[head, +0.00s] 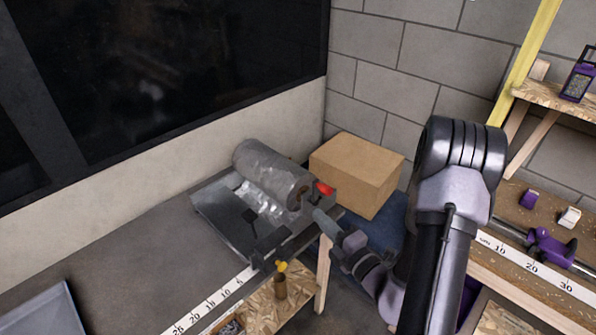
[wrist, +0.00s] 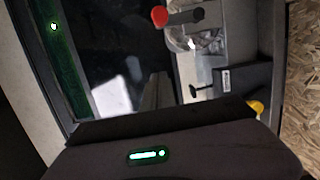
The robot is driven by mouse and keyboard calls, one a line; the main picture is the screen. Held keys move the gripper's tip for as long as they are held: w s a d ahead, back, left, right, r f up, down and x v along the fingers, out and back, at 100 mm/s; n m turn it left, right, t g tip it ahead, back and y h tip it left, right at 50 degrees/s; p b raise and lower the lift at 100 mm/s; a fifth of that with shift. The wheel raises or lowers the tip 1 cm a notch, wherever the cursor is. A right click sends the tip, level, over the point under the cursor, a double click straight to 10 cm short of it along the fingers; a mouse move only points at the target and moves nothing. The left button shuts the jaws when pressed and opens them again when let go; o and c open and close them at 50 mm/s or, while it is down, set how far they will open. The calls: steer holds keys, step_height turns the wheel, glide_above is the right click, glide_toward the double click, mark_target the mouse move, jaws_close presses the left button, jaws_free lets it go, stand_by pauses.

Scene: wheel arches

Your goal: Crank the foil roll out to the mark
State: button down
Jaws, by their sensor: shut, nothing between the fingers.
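The silver foil roll (head: 272,174) lies across a grey metal tray-like stand (head: 218,222) on the bench. Shiny foil (head: 262,204) shows just in front of the roll; its leading edge is not clear. A crank with a red knob (head: 323,188) is at the roll's right end. In the wrist view, the red knob (wrist: 159,16) sits on a dark crank arm (wrist: 187,17). My gripper (head: 321,216) is shut and empty, just below the knob and apart from it. The ruler strip (head: 210,303) runs along the bench's front edge; I cannot make out a separate mark.
A cardboard box (head: 357,170) stands close behind my gripper. A yellow-topped bottle-like object (head: 281,280) stands by the bench edge. A second bench with a ruler (head: 540,272) and purple clamp (head: 548,246) is at right. The bench left of the stand is mostly clear.

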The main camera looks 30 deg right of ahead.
steer(key=w+d+b, duration=0.3)
steer(key=w+b, duration=0.8)
steer(key=b, duration=0.1)
steer(key=shift+d+f+m+h, duration=0.25)
steer(key=shift+m+h, duration=0.05)
steer(key=shift+h, duration=0.1)
steer(key=shift+r, duration=0.1)
